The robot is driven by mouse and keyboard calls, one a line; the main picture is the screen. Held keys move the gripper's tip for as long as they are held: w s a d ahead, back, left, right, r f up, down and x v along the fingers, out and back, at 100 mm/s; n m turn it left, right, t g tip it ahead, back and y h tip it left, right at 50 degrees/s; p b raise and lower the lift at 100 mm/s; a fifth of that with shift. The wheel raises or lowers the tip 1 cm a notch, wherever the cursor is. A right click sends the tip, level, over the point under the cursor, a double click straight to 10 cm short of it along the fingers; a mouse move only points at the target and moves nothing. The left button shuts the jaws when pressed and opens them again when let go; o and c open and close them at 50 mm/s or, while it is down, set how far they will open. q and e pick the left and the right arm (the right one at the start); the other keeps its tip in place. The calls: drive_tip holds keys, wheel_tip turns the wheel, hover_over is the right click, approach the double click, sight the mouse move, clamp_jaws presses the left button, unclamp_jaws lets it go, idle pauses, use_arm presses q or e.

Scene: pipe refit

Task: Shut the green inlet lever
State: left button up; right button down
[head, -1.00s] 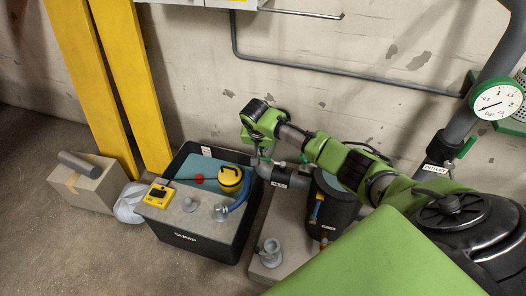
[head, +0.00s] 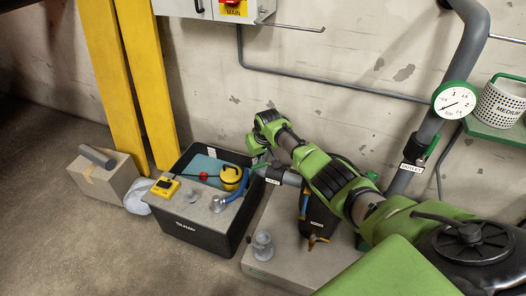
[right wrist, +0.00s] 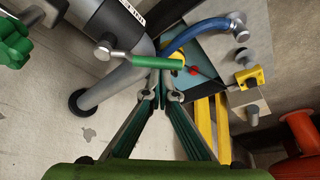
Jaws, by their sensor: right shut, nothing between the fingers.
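The green inlet lever (right wrist: 150,61) crosses the middle of the right wrist view, its pivot at the left end by the grey inlet pipe (right wrist: 136,32). The pipe's label (head: 273,182) shows in the head view. My right gripper (right wrist: 166,88) is shut and empty, its fingertips right at the lever near its free end. I cannot tell whether they touch it. In the head view my right gripper (head: 259,161) is small, above the inlet pipe's end beside the black crate. The lever is hardly visible there. My left gripper is not in view.
The black crate (head: 190,232) holds a yellow round device (head: 231,178) and a blue hose. A grey flanged fitting (head: 262,247) stands on the plinth (head: 285,266). A pressure gauge (head: 453,98) is at the right. Floor at the left front is clear.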

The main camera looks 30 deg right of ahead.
drive_tip(key=shift+s+d+n+y+p, duration=0.6)
drive_tip(key=shift+s+n+y+p, duration=0.55)
drive_tip(key=shift+s+n, duration=2.4)
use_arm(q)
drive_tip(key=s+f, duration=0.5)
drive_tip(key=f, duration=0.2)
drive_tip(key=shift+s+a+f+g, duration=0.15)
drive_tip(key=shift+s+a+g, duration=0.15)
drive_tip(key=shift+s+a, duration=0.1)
use_arm(e)
drive_tip(key=w+v, duration=0.1)
drive_tip(key=v, duration=1)
drive_tip(key=shift+w+r+n+g, duration=0.15)
drive_tip(key=shift+r+n+g, duration=0.2)
drive_tip(key=shift+r, duration=0.15)
drive_tip(key=shift+a, duration=0.15)
